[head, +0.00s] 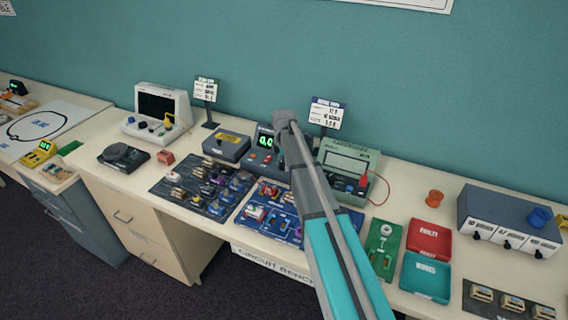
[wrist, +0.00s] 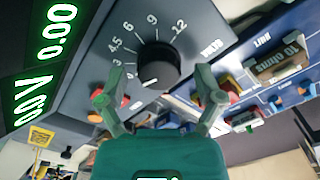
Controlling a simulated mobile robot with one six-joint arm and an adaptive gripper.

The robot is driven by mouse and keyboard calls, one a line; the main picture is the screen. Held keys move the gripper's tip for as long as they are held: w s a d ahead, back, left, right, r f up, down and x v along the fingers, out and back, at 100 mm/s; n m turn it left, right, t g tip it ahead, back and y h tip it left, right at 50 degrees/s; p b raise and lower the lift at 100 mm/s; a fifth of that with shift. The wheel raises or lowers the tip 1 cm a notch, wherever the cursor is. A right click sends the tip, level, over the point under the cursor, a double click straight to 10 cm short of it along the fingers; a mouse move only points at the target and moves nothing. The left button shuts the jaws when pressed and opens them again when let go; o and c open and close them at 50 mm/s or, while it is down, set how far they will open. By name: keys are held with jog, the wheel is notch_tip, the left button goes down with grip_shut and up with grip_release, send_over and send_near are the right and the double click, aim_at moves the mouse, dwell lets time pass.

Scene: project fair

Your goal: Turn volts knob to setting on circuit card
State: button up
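The black volts knob (wrist: 158,65) sits on a dark power supply panel in the wrist view, ringed by marks including 3, 4.5, 6, 9 and 12. Its white pointer faces the low end of the dial. My gripper (wrist: 158,78) is open, with one finger on each side of the knob and a visible gap to it. In the head view my arm hides the knob and most of the gripper. The power supply (head: 264,144) shows a green reading near zero. A blue-topped card (head: 327,114) stands behind; its small text is hard to read.
A green-topped card (head: 207,88) stands farther left. A grey-green meter (head: 347,160) with a red lead is close right of my arm. A blue circuit board (head: 268,208) lies in front of the supply, beside a dark parts mat (head: 190,204).

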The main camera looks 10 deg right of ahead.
jog(key=c, duration=1)
